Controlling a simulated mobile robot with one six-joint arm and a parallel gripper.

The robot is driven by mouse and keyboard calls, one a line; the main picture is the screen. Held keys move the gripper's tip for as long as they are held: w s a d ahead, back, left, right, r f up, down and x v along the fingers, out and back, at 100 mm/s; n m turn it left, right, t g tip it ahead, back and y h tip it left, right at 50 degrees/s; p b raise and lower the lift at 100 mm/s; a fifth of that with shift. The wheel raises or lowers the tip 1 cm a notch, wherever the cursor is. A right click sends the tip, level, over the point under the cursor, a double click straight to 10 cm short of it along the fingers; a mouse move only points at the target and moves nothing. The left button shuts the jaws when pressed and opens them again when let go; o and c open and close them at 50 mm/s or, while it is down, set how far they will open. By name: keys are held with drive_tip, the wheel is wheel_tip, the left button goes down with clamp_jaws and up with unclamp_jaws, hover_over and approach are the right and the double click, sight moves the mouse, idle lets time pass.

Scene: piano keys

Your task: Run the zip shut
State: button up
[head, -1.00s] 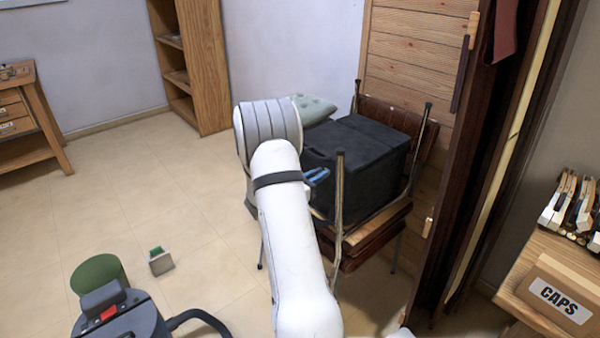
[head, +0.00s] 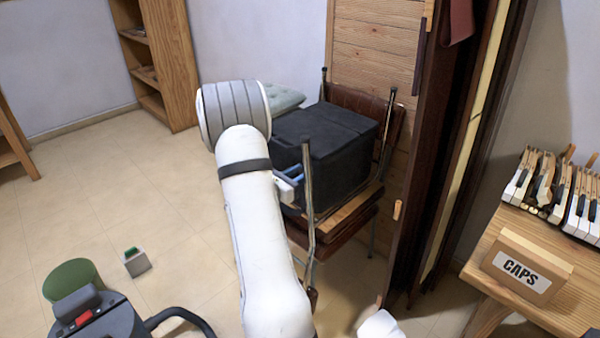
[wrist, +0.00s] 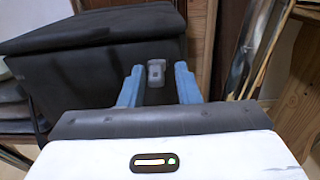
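A black soft case (head: 338,150) sits on stacked chairs in the head view. It fills the upper left of the wrist view (wrist: 90,70). A small grey piece that looks like the zip pull (wrist: 156,72) shows between my fingers in the wrist view. My gripper (wrist: 157,84) has two blue fingers spread apart, one on each side of the grey piece, with a gap to each. In the head view my gripper (head: 292,174) is at the case's near left side, partly hidden by my arm and a chair leg. I cannot tell how far the zip runs.
The metal chair leg (head: 308,190) stands right beside my gripper. A green cushion (head: 284,99) lies behind the case. Tall dark boards (head: 440,150) stand to the right.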

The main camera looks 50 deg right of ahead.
drive_tip(key=shift+o, duration=0.6)
drive_tip(key=a, duration=0.7)
drive_tip(key=shift+w+a+p, duration=0.25)
drive_tip(key=shift+a+p, duration=0.05)
drive_tip(key=shift+a, duration=0.05)
